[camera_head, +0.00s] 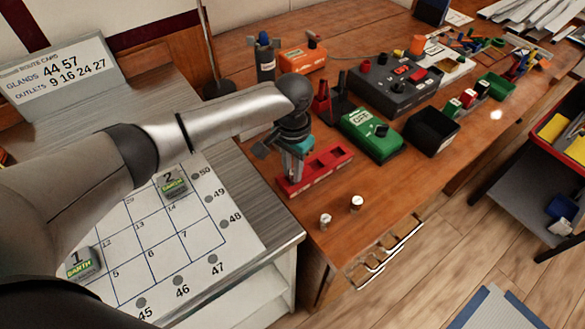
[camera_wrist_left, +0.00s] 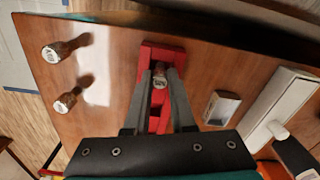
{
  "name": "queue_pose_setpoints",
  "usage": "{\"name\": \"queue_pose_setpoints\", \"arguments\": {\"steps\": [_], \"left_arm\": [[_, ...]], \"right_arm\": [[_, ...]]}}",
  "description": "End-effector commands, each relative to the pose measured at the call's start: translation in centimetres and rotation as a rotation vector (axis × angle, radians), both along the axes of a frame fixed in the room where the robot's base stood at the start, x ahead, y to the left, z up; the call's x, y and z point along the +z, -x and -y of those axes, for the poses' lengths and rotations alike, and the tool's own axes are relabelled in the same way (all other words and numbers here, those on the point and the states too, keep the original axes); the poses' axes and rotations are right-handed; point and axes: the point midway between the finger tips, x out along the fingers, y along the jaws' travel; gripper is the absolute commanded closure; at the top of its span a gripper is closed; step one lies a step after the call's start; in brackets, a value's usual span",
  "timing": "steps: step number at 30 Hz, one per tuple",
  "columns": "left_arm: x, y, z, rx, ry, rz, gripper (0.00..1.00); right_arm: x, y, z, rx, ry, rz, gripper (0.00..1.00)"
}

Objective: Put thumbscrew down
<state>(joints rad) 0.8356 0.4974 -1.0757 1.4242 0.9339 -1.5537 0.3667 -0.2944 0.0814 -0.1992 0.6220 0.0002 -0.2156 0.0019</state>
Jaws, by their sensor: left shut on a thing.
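My left gripper (camera_head: 296,165) is shut on a thumbscrew at the red block with square pockets (camera_head: 330,167). The gripper hides part of the block in the head view. My right gripper is not in view.
Two small brass pieces with pale tops (camera_head: 325,220) (camera_head: 356,203) stand near the bench's front edge. A green box marked OFF (camera_head: 372,134), a black bin (camera_head: 432,130) and a dark control box (camera_head: 393,82) stand behind. A numbered board (camera_head: 138,235) lies left.

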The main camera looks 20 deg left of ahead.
Motion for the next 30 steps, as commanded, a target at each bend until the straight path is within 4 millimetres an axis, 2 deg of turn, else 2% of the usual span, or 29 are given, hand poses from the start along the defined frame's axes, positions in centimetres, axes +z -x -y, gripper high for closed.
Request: {"name": "queue_pose_setpoints", "arguments": {"steps": [2, 3, 11, 20, 23, 30], "left_arm": [[-0.2, 0.0, 0.0, 0.001, 0.000, 0.000, 1.00], [-0.2, 0.0, 0.0, 0.001, 0.000, 0.000, 0.76], [-0.2, 0.0, 0.0, 0.000, 0.000, 0.000, 0.47], [0.0, 0.0, 0.0, 0.000, -0.001, 0.001, 0.47], [1.2, 0.0, 0.0, 0.000, 0.001, 0.002, 0.47], [6.4, -0.1, 0.0, 0.000, 0.001, 0.003, 0.47]], "right_arm": [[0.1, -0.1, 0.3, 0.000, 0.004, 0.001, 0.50], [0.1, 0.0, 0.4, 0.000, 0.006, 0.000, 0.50], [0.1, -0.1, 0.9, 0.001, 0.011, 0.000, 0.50], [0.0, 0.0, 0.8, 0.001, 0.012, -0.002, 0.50], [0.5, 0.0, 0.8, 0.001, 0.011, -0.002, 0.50], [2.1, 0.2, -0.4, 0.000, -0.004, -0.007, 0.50]]}}
